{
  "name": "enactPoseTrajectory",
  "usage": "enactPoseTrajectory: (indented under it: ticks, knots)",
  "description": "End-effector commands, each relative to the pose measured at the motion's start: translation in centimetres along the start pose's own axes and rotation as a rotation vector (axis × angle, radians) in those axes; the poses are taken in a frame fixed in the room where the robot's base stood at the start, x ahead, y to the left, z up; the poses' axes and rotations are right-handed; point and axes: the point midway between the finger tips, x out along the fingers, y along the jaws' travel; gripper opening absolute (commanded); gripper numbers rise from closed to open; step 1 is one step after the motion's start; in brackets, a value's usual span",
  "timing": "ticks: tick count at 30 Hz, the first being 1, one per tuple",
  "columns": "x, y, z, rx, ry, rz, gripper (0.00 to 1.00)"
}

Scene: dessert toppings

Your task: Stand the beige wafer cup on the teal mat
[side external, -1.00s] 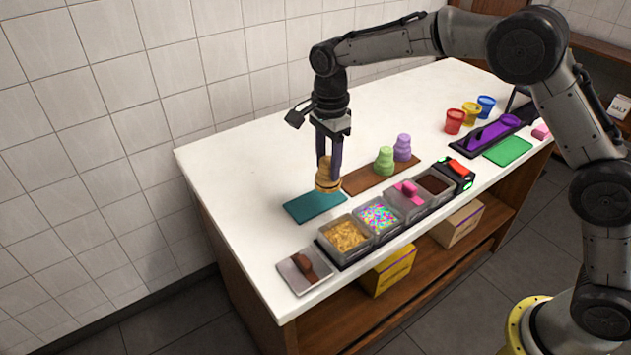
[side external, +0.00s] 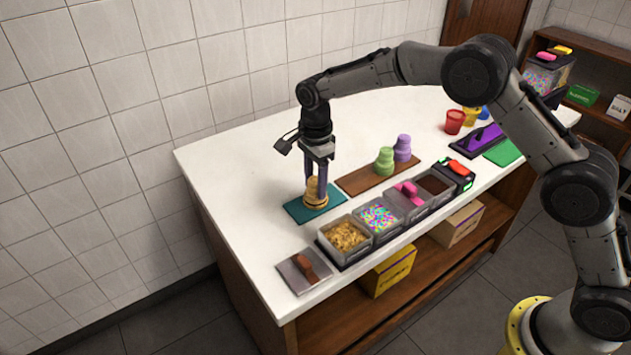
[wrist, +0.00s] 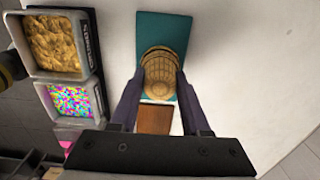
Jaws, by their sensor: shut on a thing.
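The beige wafer cup (side external: 315,194) is upright between the fingers of my gripper (side external: 316,188), over the teal mat (side external: 297,212). In the side view its base appears to be on or just above the mat; I cannot tell if it touches. In the wrist view the cup (wrist: 159,73) shows between the two dark fingers of my gripper (wrist: 160,90), with the teal mat (wrist: 160,22) behind it. My gripper is shut on the cup.
A brown board (side external: 364,179) with a green cup (side external: 384,161) and a purple cup (side external: 403,149) lies to the right of the mat. Topping bins, one with golden crumbs (side external: 345,236) and one with sprinkles (side external: 379,216), stand in front. The counter left of the mat is clear.

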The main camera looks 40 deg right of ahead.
Motion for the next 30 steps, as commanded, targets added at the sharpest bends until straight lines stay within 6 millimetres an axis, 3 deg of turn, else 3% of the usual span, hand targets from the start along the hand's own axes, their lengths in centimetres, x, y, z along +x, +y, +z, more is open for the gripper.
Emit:
enactPoseTrajectory:
  ticks: [2, 3, 8, 20, 30]
  knots:
    - [0.3, 0.0, 0.0, 0.0, 0.0, 0.001, 0.15]
    - [0.3, 0.0, 0.0, 0.0, 0.0, 0.001, 0.5]
    - [0.3, 0.0, 0.0, 0.0, 0.0, 0.001, 0.77]
    - [-0.6, -0.1, 0.0, 0.0, -0.001, -0.002, 0.77]
    - [-7.0, -0.1, 0.0, 0.0, -0.001, -0.005, 0.77]
